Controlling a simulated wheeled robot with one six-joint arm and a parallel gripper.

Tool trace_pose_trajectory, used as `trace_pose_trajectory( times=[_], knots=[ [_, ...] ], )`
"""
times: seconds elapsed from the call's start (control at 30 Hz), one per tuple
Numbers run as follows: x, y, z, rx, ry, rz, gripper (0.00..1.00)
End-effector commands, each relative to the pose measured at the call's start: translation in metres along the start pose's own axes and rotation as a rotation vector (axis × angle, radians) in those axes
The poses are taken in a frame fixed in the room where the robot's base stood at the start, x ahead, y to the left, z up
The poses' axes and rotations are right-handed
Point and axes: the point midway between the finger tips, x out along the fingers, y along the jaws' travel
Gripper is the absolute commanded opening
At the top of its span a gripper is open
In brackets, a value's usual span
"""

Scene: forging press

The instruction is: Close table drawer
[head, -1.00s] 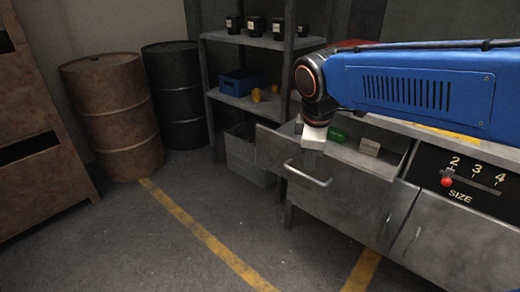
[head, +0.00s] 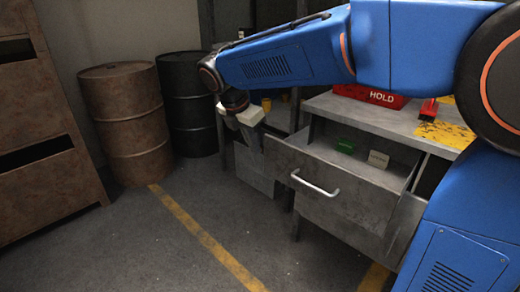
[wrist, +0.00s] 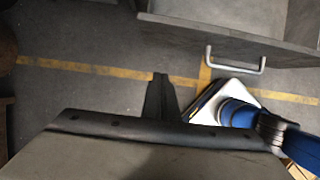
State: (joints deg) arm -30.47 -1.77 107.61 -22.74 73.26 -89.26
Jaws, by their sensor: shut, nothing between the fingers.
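The grey metal table drawer (head: 335,207) is pulled open below the table top, and its inside shows from above. Its bar handle (head: 315,185) is on the front panel. In the wrist view the drawer (wrist: 225,33) lies at the top, with the handle (wrist: 236,64) to the right of my fingers. My gripper (head: 255,142) points down, left of the drawer front's upper left corner. In the wrist view my gripper (wrist: 160,80) is shut and empty, with floor showing around its tips. No contact with the drawer or handle is visible.
A green block (head: 345,146) and a cream block (head: 378,159) lie in the drawer. A red HOLD box (head: 370,96) stands on the table (head: 400,118). Shelving stands behind my gripper. A rusty barrel (head: 127,125) and black barrel (head: 188,105) stand left. Floor before the drawer is clear.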

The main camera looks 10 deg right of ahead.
Motion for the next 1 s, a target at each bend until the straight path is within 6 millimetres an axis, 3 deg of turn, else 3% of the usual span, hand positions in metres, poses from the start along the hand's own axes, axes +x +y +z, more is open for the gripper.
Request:
trace_pose_trajectory(
  times=[0.5,0.8,1.0],
  knots=[
    [0.089,-0.002,0.000,0.003,0.001,-0.004,0.00],
    [0.100,-0.001,0.031,0.006,0.001,-0.001,0.00],
    [0.102,-0.001,0.037,0.003,0.001,0.000,0.00]
  ],
)
